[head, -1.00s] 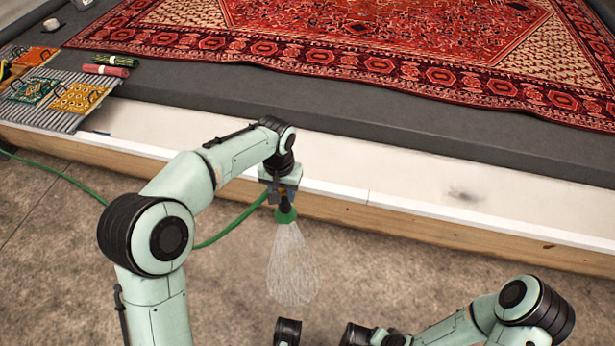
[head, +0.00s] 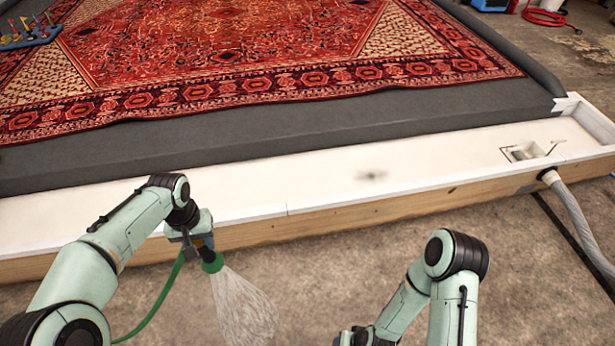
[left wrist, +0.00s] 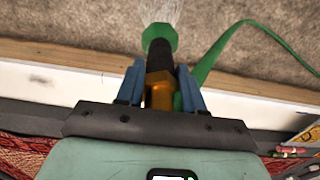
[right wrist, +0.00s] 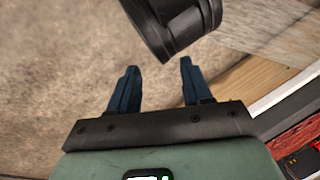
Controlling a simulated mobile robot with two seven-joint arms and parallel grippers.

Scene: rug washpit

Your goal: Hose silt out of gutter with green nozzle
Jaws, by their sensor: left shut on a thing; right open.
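My left gripper (head: 192,238) is shut on the green nozzle (head: 212,263), just in front of the gutter's wooden front wall. The nozzle points down and sprays a cone of water onto the concrete floor. In the left wrist view the green nozzle head (left wrist: 160,38) and its brass body sit between my fingers. The white gutter (head: 300,190) runs along the rug platform, with a dark silt patch (head: 372,175) on its floor. My right gripper (right wrist: 156,88) is open and empty over the floor; its fingers are not clear in the head view.
A drain opening (head: 524,152) sits at the gutter's right end, with a grey hose (head: 580,222) leaving the wall there. A red patterned rug (head: 250,60) lies on the dark platform. The green hose (head: 158,300) trails from the nozzle. Concrete in front is open.

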